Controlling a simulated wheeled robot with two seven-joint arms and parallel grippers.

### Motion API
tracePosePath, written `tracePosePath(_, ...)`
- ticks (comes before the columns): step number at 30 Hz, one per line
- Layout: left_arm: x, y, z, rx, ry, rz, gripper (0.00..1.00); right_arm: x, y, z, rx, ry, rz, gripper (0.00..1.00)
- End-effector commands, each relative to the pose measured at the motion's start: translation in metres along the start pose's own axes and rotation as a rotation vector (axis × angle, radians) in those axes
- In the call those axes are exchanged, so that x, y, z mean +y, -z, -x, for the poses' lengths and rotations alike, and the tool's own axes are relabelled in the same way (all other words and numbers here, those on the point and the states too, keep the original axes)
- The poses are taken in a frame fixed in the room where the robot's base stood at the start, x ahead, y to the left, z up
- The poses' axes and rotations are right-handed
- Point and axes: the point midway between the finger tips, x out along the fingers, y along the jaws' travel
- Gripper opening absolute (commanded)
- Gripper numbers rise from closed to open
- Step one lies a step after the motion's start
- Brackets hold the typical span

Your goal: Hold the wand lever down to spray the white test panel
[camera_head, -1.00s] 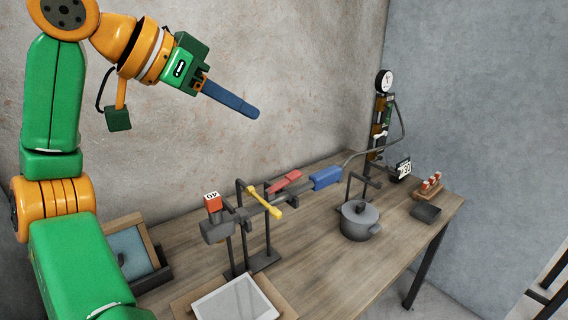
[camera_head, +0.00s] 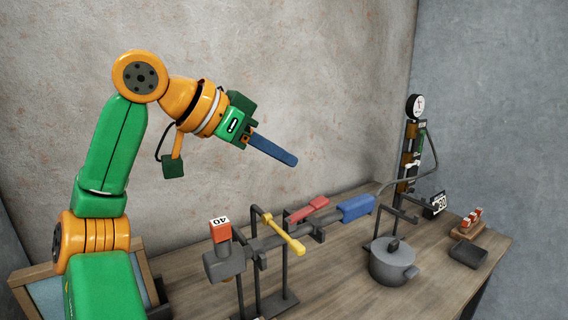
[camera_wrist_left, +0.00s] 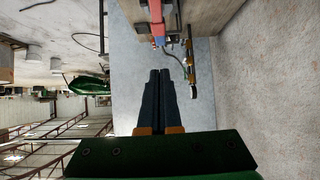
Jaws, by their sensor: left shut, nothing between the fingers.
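The wand (camera_head: 268,242) lies level in a dark stand over the table. It has a red lever (camera_head: 309,209) on top, a blue grip (camera_head: 357,208) and a yellow bar (camera_head: 285,236) across it. Its near end carries an orange block marked 40 (camera_head: 221,230). My left gripper (camera_head: 294,160) is shut and empty, in the air above the lever and apart from it. In the left wrist view its dark fingers (camera_wrist_left: 160,72) are together, with the red lever (camera_wrist_left: 157,29) beyond them. The white test panel is not visible now. My right gripper is out of view.
A lidded grey pot (camera_head: 392,266) stands right of the wand under a bent rod. A pressure gauge (camera_head: 415,106) tops a post at the back, with a hose to the wand. A small rack (camera_head: 467,225) and dark tray (camera_head: 468,252) sit at the right.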

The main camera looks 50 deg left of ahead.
Motion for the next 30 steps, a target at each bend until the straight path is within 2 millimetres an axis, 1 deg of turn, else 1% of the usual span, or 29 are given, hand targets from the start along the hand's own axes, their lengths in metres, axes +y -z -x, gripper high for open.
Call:
tracePosePath(1,0.0,-0.001,-0.011,-0.006,-0.002,0.0,0.0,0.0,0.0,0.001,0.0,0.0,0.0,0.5)
tracePosePath(9,0.0,0.0,-0.069,-0.005,-0.002,0.0,0.0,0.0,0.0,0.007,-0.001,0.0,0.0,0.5)
tracePosePath(12,0.0,-0.015,-0.083,-0.002,-0.003,0.0,0.0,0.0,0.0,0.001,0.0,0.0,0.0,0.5)
tracePosePath(18,0.0,-0.027,-0.096,-0.001,-0.001,0.0,0.0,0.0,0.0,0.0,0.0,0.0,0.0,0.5)
tracePosePath(28,0.0,-0.029,-0.097,0.0,0.001,0.0,0.0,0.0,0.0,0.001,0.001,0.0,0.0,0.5)
tracePosePath(30,0.0,-0.026,-0.095,-0.011,0.0,0.0,0.0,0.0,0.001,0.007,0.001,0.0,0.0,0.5)
